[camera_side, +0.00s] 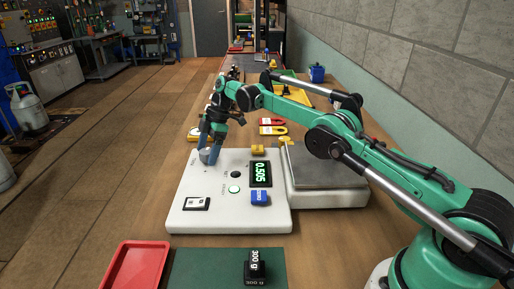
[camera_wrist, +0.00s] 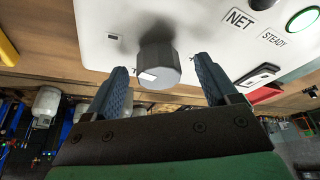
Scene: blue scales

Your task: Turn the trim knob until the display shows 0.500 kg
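The white scale console (camera_side: 220,213) has a display (camera_side: 261,174) with green digits that read 0.505. The grey faceted trim knob (camera_side: 206,156) stands at the console's far left corner. In the wrist view the knob (camera_wrist: 160,68) has a pale mark on its side and sits between the two blue fingers of my gripper (camera_wrist: 159,66). A narrow gap shows on each side of the knob, so the gripper looks open around it. In the side view my gripper (camera_side: 210,148) comes down over the knob and partly hides it.
The metal weighing pan (camera_side: 325,168) is right of the console. A black button (camera_side: 236,174), green button (camera_side: 235,189) and blue block (camera_side: 260,198) are on the console. A red tray (camera_side: 137,272) and a black 300 g weight (camera_side: 255,268) on a green mat are in front.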

